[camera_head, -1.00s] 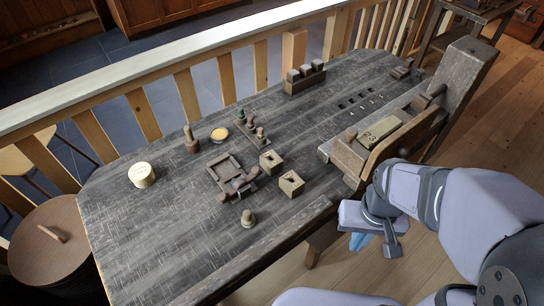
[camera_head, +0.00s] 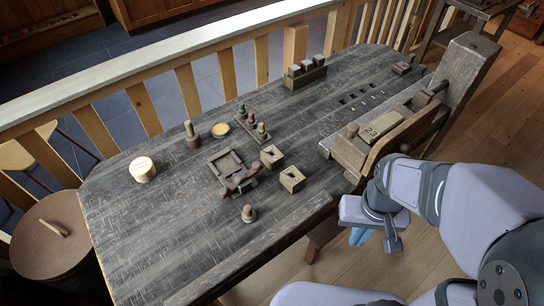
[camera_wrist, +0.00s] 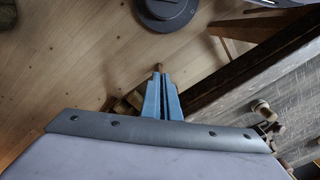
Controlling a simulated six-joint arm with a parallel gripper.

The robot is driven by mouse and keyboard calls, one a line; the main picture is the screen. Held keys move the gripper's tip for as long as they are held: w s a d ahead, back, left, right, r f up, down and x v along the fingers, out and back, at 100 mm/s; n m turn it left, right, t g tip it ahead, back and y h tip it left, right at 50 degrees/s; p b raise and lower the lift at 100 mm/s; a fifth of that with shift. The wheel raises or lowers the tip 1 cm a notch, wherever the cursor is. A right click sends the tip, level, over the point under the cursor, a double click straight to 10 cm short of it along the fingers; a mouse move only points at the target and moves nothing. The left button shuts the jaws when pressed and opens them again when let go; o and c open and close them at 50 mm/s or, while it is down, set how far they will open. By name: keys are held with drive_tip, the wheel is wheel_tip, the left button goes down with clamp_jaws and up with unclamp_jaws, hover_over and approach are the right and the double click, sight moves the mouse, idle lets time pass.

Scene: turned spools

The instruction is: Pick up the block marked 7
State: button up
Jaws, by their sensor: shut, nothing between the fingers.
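In the head view, no mark I can read as 7 shows on any block. Two small pale wooden blocks with dark marks on top, a farther one (camera_head: 271,156) and a nearer one (camera_head: 292,179), stand on the dark bench. Their marks are too small to read. A flat block (camera_head: 384,124) marked 23 lies at the vise on the right. My gripper (camera_head: 359,238) hangs off the bench's near right edge, over the floor, apart from all the blocks. In the wrist view my blue fingers (camera_wrist: 162,98) are together and empty.
A frame-like wooden tray (camera_head: 224,164), several turned pegs, a pale round tub (camera_head: 142,169) and a block rack (camera_head: 305,73) stand on the bench (camera_head: 170,235). The vise (camera_head: 402,142) rises between my arm and the bench's right part. The bench's front left is clear.

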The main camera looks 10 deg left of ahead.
drive_tip(key=o, duration=1)
drive_tip(key=shift+o, duration=0.2)
drive_tip(key=w+a+r+n+t+p, duration=0.2)
drive_tip(key=w+r+t, duration=0.2)
drive_tip(key=w, duration=0.4)
drive_tip(key=w+a+r+n+t+p, duration=0.1)
drive_tip(key=w+a+r+n+t, duration=0.2)
drive_tip(key=w, duration=0.6)
drive_tip(key=n+t+y+b, duration=0.2)
drive_tip(key=n+y+b, duration=0.2)
drive_tip(key=y+b, duration=0.3)
approach(270, 154)
drive_tip(key=shift+w+d+f+y+p, duration=0.1)
drive_tip(key=shift+w+d+y+p, duration=0.1)
drive_tip(key=shift+d+y+p, duration=0.25)
drive_tip(key=shift+w+d+f+y+p, duration=0.15)
drive_tip(key=shift+w+d+p, duration=0.1)
drive_tip(key=shift+d, duration=0.35)
drive_tip(key=shift+s+a+r, duration=0.1)
drive_tip(key=shift+s+a, duration=0.15)
drive_tip(key=shift+a, duration=0.2)
drive_tip(key=shift+p+x, duration=0.65)
drive_tip(key=shift+x, duration=3.05)
